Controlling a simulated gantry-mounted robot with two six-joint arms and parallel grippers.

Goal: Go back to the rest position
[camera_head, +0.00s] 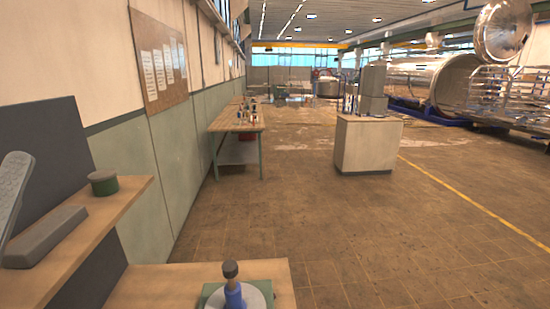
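Neither of my grippers shows in the head view, and I see no part of my arms that I can be sure of. The task names no object. The view looks along a long hall from beside a wooden bench (150,287).
A raised wooden shelf (110,205) at left carries a green round container (103,182) and a grey block (45,237). A blue post with a dark knob (232,285) stands on a round plate at bottom. A workbench (228,127), cabinet (367,147) and steel chamber (425,82) lie beyond open floor.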

